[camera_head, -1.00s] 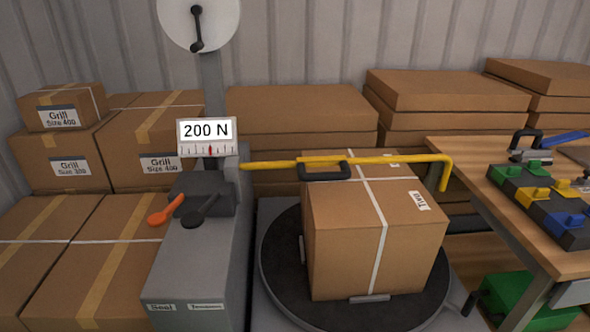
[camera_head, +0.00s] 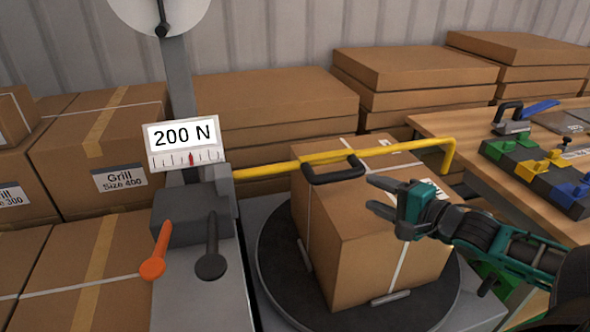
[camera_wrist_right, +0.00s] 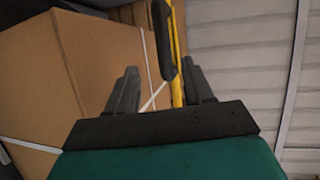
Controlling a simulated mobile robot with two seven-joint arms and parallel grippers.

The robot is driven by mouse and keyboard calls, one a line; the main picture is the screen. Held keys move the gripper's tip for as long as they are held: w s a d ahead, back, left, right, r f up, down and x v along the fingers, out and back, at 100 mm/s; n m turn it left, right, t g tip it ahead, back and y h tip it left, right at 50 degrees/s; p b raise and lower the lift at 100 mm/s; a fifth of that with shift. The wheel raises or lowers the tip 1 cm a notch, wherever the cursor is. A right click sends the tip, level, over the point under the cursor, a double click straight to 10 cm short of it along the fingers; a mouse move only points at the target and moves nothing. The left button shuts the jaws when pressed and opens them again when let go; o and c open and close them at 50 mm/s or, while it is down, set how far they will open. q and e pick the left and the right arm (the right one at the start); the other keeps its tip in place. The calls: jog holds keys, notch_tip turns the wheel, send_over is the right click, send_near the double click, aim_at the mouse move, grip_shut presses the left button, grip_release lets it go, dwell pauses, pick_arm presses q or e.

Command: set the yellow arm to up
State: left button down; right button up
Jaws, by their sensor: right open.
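The yellow arm (camera_head: 280,166) is a long bar that runs right from the grey machine post, roughly level above the box, and bends down at its right end. A black handle (camera_head: 334,172) hangs on it near the middle. My right gripper (camera_head: 370,194) is open and empty, in front of and right of the black handle, over the cardboard box (camera_head: 370,250). In the right wrist view the yellow arm (camera_wrist_right: 177,60) and the black handle (camera_wrist_right: 163,40) lie between and beyond the open fingers (camera_wrist_right: 158,84). My left gripper is not in view.
The box stands on a dark round turntable (camera_head: 280,270). A gauge (camera_head: 184,143) reading 200 N sits above an orange lever (camera_head: 155,255) and a black lever (camera_head: 211,255). Stacked boxes (camera_head: 280,105) stand behind. A wooden table (camera_head: 455,125) with coloured clamps is at the right.

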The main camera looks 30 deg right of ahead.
aim_at(343, 178)
jog(key=shift+w+a+r, duration=0.1)
jog(key=shift+w+r, duration=0.05)
jog(key=shift+w, duration=0.2)
jog(key=shift+w+b, duration=0.3)
jog(key=shift+w, duration=0.15)
jog(key=b+x, duration=0.3)
jog(key=x, duration=0.6)
jog(key=shift+b, duration=0.3)
jog(key=shift+w+a+f, duration=0.1)
jog(key=shift+w+f, duration=0.1)
jog(key=shift+w, duration=0.5)
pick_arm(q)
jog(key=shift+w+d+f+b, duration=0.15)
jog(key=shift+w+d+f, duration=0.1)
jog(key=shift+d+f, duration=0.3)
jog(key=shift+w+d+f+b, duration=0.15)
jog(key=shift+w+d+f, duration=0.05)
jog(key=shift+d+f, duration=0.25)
pick_arm(e)
jog(key=shift+w+f, duration=0.15)
jog(key=shift+w, duration=0.4)
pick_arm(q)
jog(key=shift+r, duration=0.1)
pick_arm(e)
jog(key=shift+c, duration=0.2)
jog(key=c, duration=0.9)
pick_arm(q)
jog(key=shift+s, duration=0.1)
pick_arm(e)
grip_shut()
